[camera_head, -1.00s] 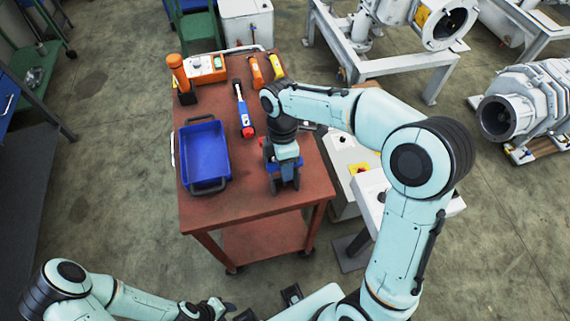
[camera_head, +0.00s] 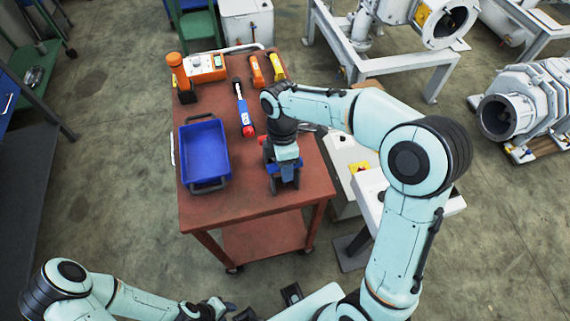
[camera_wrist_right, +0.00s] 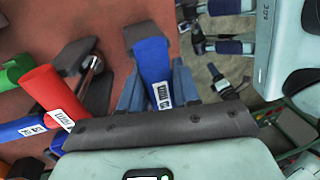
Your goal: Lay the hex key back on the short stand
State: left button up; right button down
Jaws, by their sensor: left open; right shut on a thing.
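My right gripper (camera_head: 284,180) is over the front right of the red table and shut on a blue handle with a white label (camera_wrist_right: 154,68), which I take to be the hex key. A dark block (camera_wrist_right: 145,33) is at the handle's far end in the wrist view; I cannot tell whether it is part of the short stand or whether the handle rests on it. The right fingers (camera_wrist_right: 157,97) flank the handle. The key's metal part is hidden. My left gripper (camera_head: 222,308) is open and empty, low in the head view, away from the table.
A red-handled tool (camera_wrist_right: 48,92) lies by dark supports (camera_wrist_right: 76,56) beside the right gripper. A blue tray (camera_head: 203,150) is on the table's left. A blue-red tool (camera_head: 243,108), orange tools (camera_head: 257,71) and an orange-white box (camera_head: 205,68) are farther back.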

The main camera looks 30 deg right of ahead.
jog(key=shift+f, duration=0.3)
dwell(0.5)
grip_release()
dwell(0.4)
pick_arm(q)
jog(key=shift+w+r, duration=0.1)
jog(key=shift+r, duration=0.05)
pick_arm(e)
jog(key=shift+r, duration=0.25)
pick_arm(q)
jog(key=shift+w+r+p, duration=0.45)
jog(key=shift+r+p, duration=0.2)
pick_arm(e)
jog(key=shift+r, duration=0.8)
pick_arm(q)
jog(key=shift+r, duration=0.1)
pick_arm(e)
jog(key=shift+r, duration=0.1)
